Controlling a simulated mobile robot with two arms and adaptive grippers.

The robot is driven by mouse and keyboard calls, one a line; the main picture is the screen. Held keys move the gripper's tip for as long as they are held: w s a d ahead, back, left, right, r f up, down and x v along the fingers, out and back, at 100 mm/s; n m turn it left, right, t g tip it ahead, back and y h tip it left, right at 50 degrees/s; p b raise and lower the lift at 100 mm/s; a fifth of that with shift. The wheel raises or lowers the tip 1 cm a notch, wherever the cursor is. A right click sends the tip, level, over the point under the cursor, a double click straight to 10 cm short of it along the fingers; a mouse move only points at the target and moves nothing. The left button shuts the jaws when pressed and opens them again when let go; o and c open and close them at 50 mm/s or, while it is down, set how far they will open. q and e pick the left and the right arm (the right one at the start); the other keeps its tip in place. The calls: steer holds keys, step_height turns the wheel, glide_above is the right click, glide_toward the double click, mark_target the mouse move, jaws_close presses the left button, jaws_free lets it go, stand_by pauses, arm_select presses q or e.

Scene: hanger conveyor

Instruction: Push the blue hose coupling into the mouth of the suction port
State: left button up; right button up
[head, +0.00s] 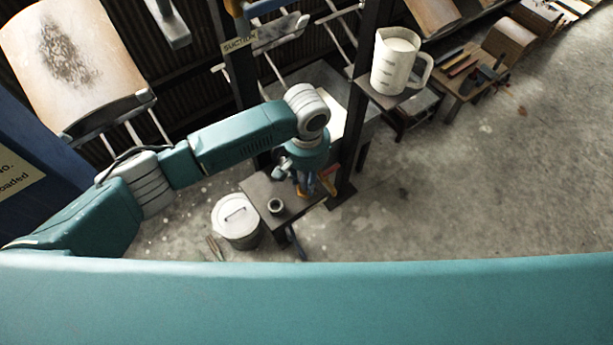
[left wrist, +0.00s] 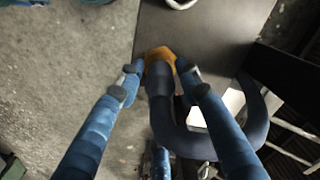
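My left gripper (head: 304,190) reaches down at the small dark table. In the left wrist view, the blue fingers of my left gripper (left wrist: 159,75) point at an orange-brown piece (left wrist: 159,56), one fingertip close on each side. A dark blue hose (left wrist: 165,115) meets this piece between the fingers and curves to the right. I cannot tell whether the fingers grip it, and no separate blue coupling stands out. The suction port's mouth is not clear. My right gripper is not in view.
The small dark table (head: 258,186) carries a small round cup (head: 275,206). A white lidded bucket (head: 237,220) stands left of it. A white jug (head: 396,62) sits on a shelf beside a dark post (head: 358,120). The concrete floor at right is largely free.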

arm_select(q)
steer(key=shift+o, duration=0.5)
steer(key=o, duration=0.5)
steer(key=shift+c, duration=0.2)
steer(key=shift+r, duration=0.1)
step_height(320, 180, up, 12)
steer(key=shift+f, duration=0.1)
